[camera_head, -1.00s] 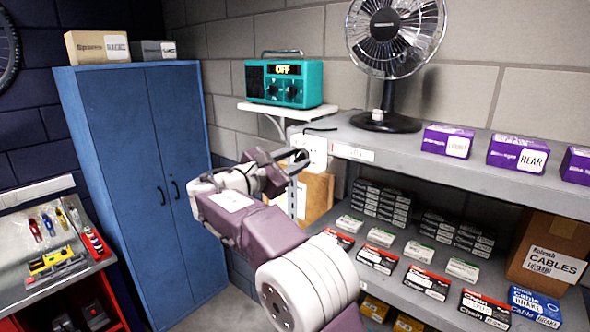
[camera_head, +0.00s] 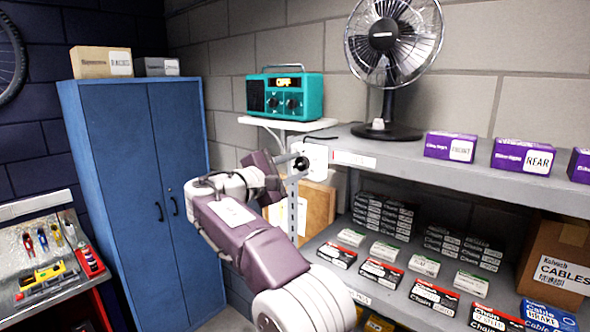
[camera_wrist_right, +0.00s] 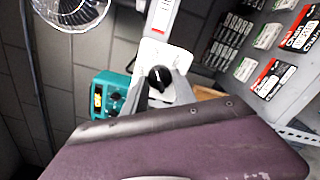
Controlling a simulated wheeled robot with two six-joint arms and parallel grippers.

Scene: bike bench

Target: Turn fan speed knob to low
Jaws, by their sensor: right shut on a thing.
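The fan speed knob (camera_wrist_right: 159,76) is black and round, on a white control box (camera_wrist_right: 152,52) fixed at the end of the grey shelf. In the head view the knob (camera_head: 301,163) and box (camera_head: 316,157) show just beyond my right gripper. My right gripper (camera_wrist_right: 162,88) is shut on the knob, a finger on each side of it. In the head view this gripper (camera_head: 293,166) is small and partly hidden by its own wrist. The knob's setting is too small to read. The fan (camera_head: 385,45) stands on the shelf above. My left gripper is not in view.
A teal radio (camera_head: 285,95) reading OFF sits on a small white wall shelf left of the box. Purple boxes (camera_head: 450,146) stand on the top shelf (camera_head: 400,153); several small boxes fill the shelf below. A blue cabinet (camera_head: 130,170) stands at the left.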

